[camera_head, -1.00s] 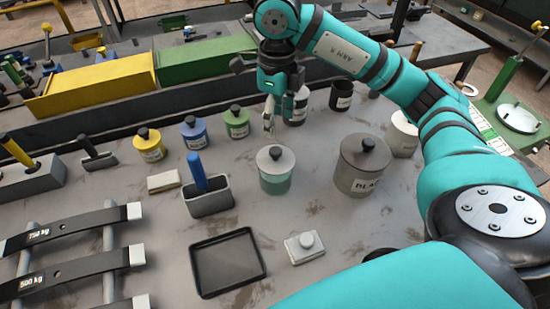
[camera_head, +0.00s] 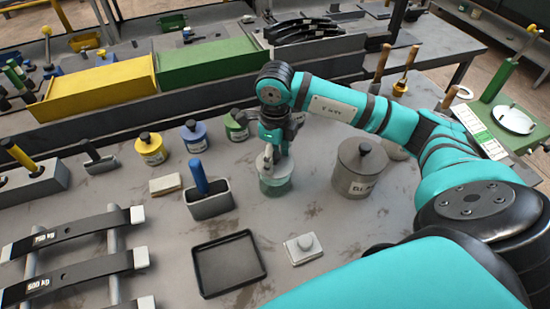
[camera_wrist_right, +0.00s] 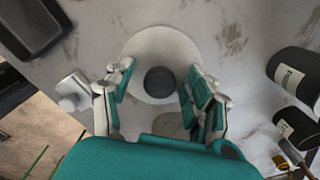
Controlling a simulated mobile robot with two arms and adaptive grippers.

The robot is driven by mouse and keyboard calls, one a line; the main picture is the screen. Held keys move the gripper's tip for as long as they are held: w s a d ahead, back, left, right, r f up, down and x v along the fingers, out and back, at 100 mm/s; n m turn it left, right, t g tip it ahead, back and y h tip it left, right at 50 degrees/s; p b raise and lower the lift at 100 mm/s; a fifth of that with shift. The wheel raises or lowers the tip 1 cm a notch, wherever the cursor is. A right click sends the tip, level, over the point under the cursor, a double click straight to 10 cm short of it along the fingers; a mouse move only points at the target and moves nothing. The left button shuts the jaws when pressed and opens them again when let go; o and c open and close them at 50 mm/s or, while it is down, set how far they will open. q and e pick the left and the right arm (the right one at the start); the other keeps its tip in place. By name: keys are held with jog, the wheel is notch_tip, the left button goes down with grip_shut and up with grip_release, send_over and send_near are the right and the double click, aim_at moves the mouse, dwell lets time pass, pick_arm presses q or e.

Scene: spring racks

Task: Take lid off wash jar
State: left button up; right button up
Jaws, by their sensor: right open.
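The wash jar (camera_head: 275,188) is a glassy, greenish jar on the grey bench, under my right arm. Its round pale lid (camera_wrist_right: 140,90) with a dark knob (camera_wrist_right: 160,82) shows in the right wrist view and sits on the jar. My right gripper (camera_head: 270,155) is above the lid, pointing down. In the wrist view its open fingers (camera_wrist_right: 152,85) stand on either side of the knob, with gaps between. Part of the lid is hidden by the gripper in the head view. My left gripper is not in view.
A large grey lidded pot (camera_head: 358,168) stands just right of the jar. A brush holder (camera_head: 209,202) stands left, and a black tray (camera_head: 228,264) and a small white block (camera_head: 303,248) lie in front. Yellow, blue and green pots stand behind left.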

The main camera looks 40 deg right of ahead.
grip_shut()
jog(key=shift+r, duration=0.15)
dwell(0.4)
